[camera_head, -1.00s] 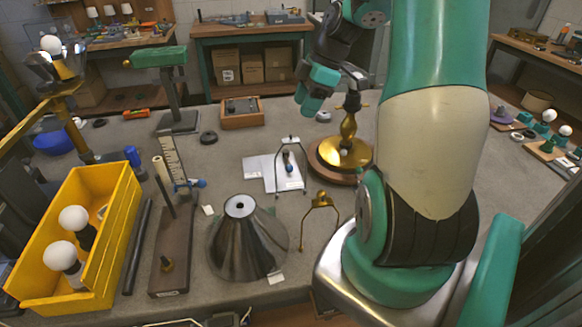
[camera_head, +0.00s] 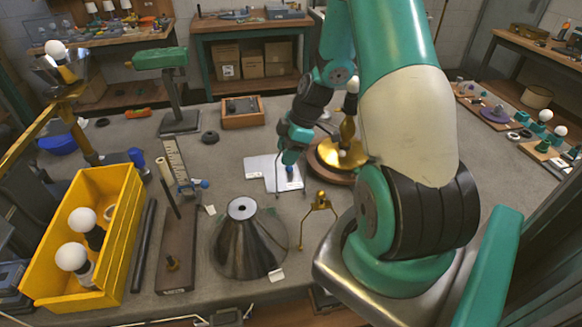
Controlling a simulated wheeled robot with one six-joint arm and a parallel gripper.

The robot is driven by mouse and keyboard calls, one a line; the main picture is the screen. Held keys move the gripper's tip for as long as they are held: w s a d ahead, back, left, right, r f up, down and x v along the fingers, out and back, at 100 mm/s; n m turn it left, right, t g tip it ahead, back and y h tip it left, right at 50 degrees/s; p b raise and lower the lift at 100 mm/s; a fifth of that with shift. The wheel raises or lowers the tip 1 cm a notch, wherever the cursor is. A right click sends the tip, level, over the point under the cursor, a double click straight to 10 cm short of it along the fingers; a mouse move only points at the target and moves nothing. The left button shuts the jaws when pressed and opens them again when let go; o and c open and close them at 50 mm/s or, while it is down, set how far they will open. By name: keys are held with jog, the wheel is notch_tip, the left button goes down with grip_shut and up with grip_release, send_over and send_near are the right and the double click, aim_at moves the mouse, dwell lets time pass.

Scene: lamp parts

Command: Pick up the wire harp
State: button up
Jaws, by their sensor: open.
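A brass fork-shaped piece (camera_head: 319,205) stands just in front, right of a dark metal shade (camera_head: 247,243). The brass lamp base (camera_head: 345,153) is close on the right. A yellow bin (camera_head: 122,222) with bulbs stands at left.

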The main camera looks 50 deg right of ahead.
grip_shut()
dwell(0.3)
